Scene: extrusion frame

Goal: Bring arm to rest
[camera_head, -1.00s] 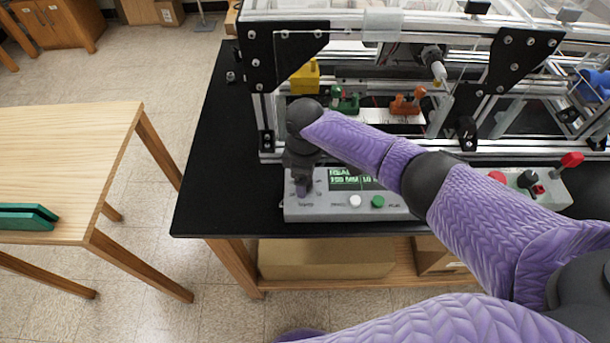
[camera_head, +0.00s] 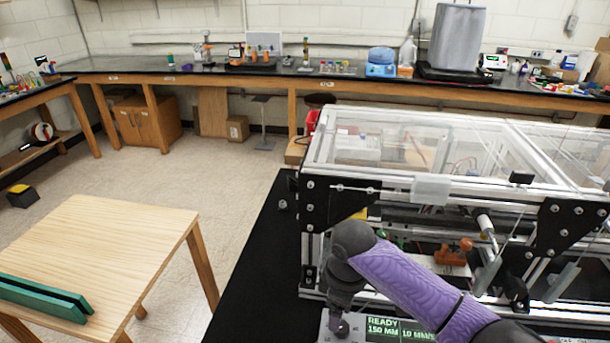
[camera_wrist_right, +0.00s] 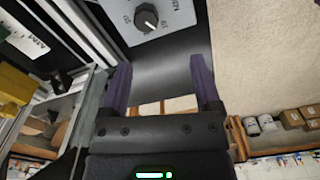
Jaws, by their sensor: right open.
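My right arm (camera_head: 410,280) comes in from the lower right, with its purple sleeve and dark wrist bent down over the left end of the control panel (camera_head: 327,322). My right gripper (camera_head: 341,326) points down beside the panel's lit display, partly cut off by the lower edge. In the right wrist view its two fingers (camera_wrist_right: 161,70) are spread with nothing between them. A dark knob (camera_wrist_right: 146,20) on the pale panel lies just beyond the fingertips, apart from them. My left gripper is not in view.
The extrusion frame (camera_head: 411,187) with clear panels stands close behind the wrist on the black table (camera_head: 250,285). An orange part (camera_head: 452,255) sits inside it. A wooden table (camera_head: 100,240) with green strips (camera_head: 40,297) is at left. Floor between the tables is clear.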

